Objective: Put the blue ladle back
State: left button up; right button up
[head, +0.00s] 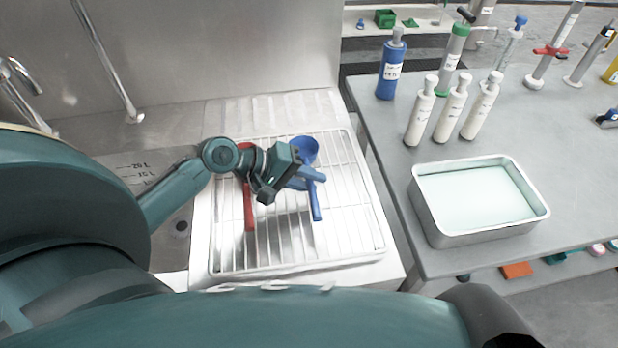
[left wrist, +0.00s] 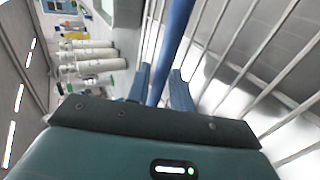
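The blue ladle (head: 317,207) is at the wire rack (head: 349,245). Its round bowl (head: 304,148) points away from me and its handle toward me. My left gripper (head: 316,178) reaches over it from the left, with its blue fingers at the handle. In the left wrist view the blue handle (left wrist: 178,28) runs between the two fingers of the left gripper (left wrist: 162,76), which sit close on both sides of it. I cannot tell whether the ladle is clear of the rack. My right gripper is not in view.
A red ladle (head: 249,208) lies on the rack, partly under my left arm. A sink (head: 178,226) is to the left. On the grey table (head: 384,135) to the right stand a metal tray (head: 436,228), several white bottles (head: 453,110) and a blue bottle (head: 390,72). The rack's right side is clear.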

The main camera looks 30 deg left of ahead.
pick_arm(q)
jog(key=shift+r, duration=0.1)
jog(key=v, duration=1.2)
jog(key=shift+s, duration=0.1)
dwell(0.3)
